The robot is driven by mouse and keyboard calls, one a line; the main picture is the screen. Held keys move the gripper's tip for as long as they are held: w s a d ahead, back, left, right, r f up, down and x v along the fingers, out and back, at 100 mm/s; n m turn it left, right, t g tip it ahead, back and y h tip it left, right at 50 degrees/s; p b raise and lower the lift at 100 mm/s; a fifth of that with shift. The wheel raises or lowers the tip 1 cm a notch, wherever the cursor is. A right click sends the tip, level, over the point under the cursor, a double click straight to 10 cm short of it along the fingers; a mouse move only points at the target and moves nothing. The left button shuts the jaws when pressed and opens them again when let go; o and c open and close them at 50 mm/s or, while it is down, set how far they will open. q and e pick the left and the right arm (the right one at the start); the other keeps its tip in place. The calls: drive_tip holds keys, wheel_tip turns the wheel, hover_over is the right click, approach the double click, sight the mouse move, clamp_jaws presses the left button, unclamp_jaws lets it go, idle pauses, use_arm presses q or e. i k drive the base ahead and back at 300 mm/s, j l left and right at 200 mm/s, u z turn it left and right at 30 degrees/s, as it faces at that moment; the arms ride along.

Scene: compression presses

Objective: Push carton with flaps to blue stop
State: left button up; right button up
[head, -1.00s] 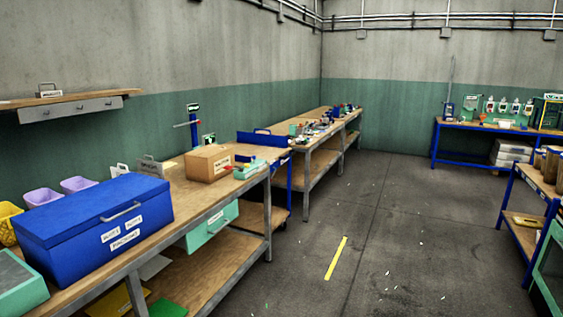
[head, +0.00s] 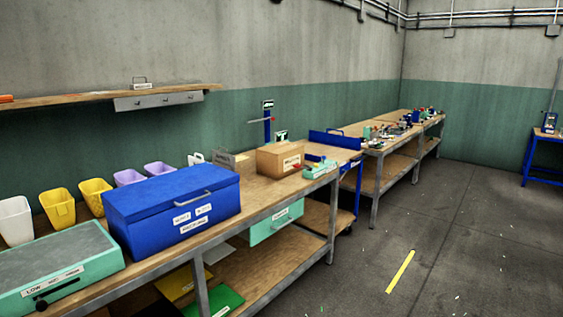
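A brown cardboard carton (head: 279,160) with a small label sits on the wooden workbench in the middle of the head view. I cannot make out its flaps from here. A low blue upright panel (head: 336,139), which may be the blue stop, stands beyond the carton to its right, apart from it. Neither of my grippers is in view.
A large blue lidded box (head: 170,207) and a green case (head: 58,268) sit on the near bench. A small teal device (head: 320,169) is beside the carton. Several bins (head: 58,206) line the wall.

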sight(277, 167)
drive_tip(key=i+l+u, duration=0.1)
drive_tip(key=u, duration=0.25)
drive_tip(key=i+l+u, duration=0.1)
drive_tip(key=u, duration=0.3)
drive_tip(key=i+l+u, duration=0.2)
drive_tip(key=u, duration=0.15)
